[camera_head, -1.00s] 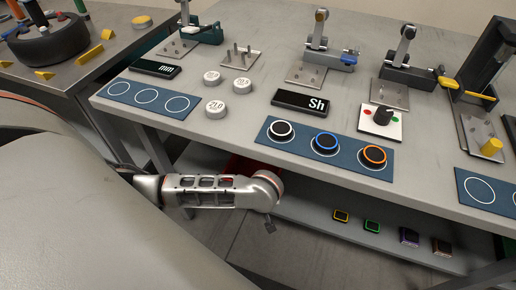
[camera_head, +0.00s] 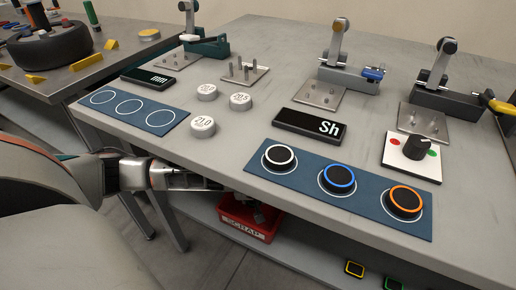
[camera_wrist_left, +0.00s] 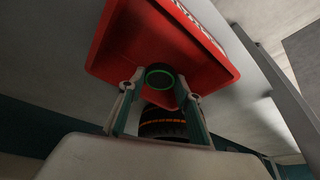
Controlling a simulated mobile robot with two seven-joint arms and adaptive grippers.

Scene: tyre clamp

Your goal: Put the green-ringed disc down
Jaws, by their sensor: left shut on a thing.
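My left gripper (camera_wrist_left: 160,88) is shut on the green-ringed disc (camera_wrist_left: 160,77), a small black disc with a green ring between its fingertips in the left wrist view. Behind the disc in that view is the red bin (camera_wrist_left: 120,45); whether they touch I cannot tell. In the head view my left arm reaches below the grey table top, near the red bin marked SCRAP (camera_head: 245,228). The disc and most of the gripper are hidden there by the table edge. My right gripper is not in view.
A blue mat (camera_head: 291,203) holds white-, blue- and orange-ringed discs. Another blue mat (camera_head: 118,122) has empty circles. White round weights (camera_head: 203,127), a black Sh display (camera_head: 308,126) and clamp fixtures stand on the table. A yellow-edged block (camera_head: 355,269) lies below.

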